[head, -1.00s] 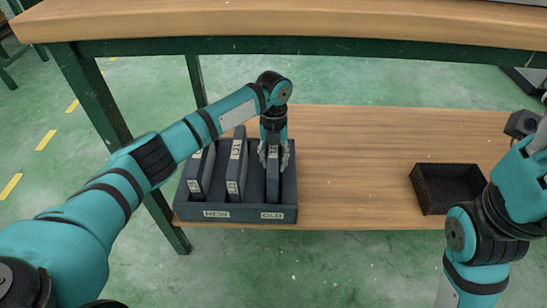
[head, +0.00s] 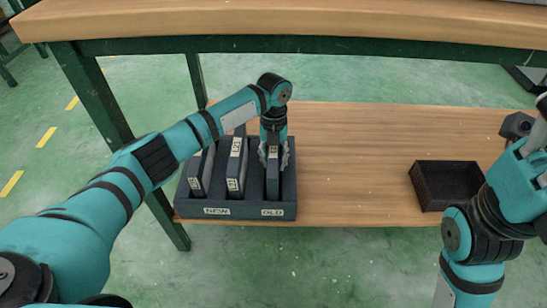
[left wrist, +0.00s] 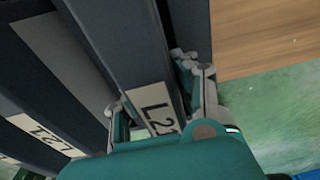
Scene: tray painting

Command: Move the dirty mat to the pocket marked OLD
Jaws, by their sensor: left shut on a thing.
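A dark rack (head: 235,212) with upright slots stands on the lower shelf. Its front carries a NEW label at the middle and an OLD label (head: 272,212) at the right. My left gripper (head: 274,158) points down and is shut on the rightmost dark mat (head: 273,184), which stands upright in the slot behind OLD. In the left wrist view this mat (left wrist: 125,45), with a label starting L2, sits between the two fingers. Whether it is dirty cannot be told.
Two more labelled mats stand in the rack, one in the middle slot (head: 236,168) and one in the left slot (head: 199,175). A black open basket (head: 424,192) sits at the right of the shelf. The wooden shelf (head: 350,165) between is clear. A tabletop (head: 300,22) spans above.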

